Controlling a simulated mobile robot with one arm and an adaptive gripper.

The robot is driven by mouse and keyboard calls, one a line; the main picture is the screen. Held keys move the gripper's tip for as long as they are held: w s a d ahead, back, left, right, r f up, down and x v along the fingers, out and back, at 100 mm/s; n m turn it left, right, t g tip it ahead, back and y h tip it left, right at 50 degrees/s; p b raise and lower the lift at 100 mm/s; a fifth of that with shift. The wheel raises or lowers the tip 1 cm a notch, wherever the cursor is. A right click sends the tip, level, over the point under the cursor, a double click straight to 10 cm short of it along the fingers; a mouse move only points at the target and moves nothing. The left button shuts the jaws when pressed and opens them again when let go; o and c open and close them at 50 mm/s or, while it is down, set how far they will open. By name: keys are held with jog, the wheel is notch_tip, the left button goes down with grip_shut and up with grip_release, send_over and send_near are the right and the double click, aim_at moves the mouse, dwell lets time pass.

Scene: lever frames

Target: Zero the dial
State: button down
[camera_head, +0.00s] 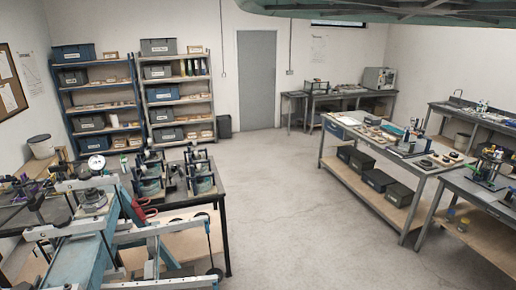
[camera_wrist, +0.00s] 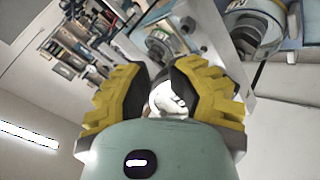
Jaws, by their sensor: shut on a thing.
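A round white dial (camera_head: 97,162) with a dark rim stands at the left in the head view, above a pale blue metal frame. Its markings are too small to read. My gripper (camera_wrist: 170,88) shows in the wrist view, with yellow and black padded fingers closed on a small white piece (camera_wrist: 171,100). The fingers hide most of this piece, and I cannot tell whether it is part of the dial. I cannot make out my gripper in the head view.
A dark table (camera_head: 184,200) at left carries several lever devices (camera_head: 150,178). Shelves of boxes (camera_head: 98,90) stand at the back left. A workbench (camera_head: 350,130) with small parts stands at right. The floor (camera_head: 285,190) between them is clear.

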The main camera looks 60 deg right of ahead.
jog(key=shift+s+d+p+v, duration=0.2)
jog(key=shift+p+v, duration=0.75)
jog(key=shift+v, duration=0.4)
jog(key=shift+s+d+p+v, duration=0.1)
jog(key=shift+d+p+v, duration=0.1)
jog(key=shift+p+v, duration=0.95)
jog(key=shift+a+r, duration=0.1)
jog(key=shift+r, duration=0.1)
